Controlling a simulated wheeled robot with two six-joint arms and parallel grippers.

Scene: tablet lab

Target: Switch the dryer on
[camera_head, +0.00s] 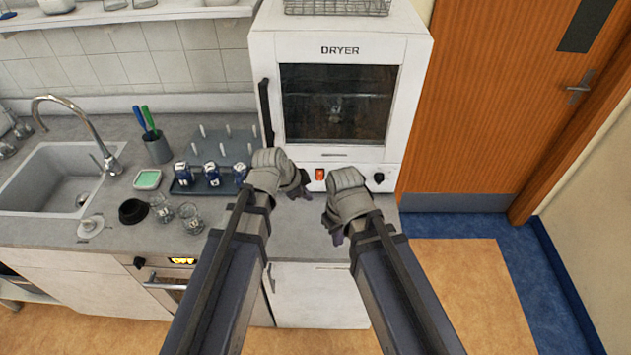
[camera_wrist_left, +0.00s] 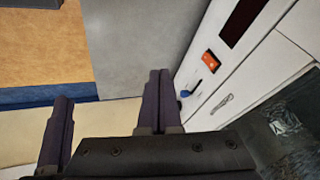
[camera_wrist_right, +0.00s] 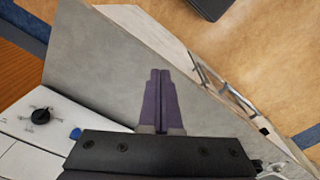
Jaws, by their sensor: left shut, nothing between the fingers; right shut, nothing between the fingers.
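The white dryer (camera_head: 425,60) stands on the counter with its glass door closed. Its lower front panel carries a red-orange switch (camera_head: 320,174) and a black knob (camera_head: 378,178). In the left wrist view the switch (camera_wrist_left: 209,60) sits below a dark strip. My left gripper (camera_head: 302,190) is shut and empty, just left of and below the switch, apparently apart from it. In the right wrist view the knob (camera_wrist_right: 40,116) and a small blue part (camera_wrist_right: 76,133) show.
A wooden door (camera_head: 490,90) stands right. The counter below the dryer panel is bare.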

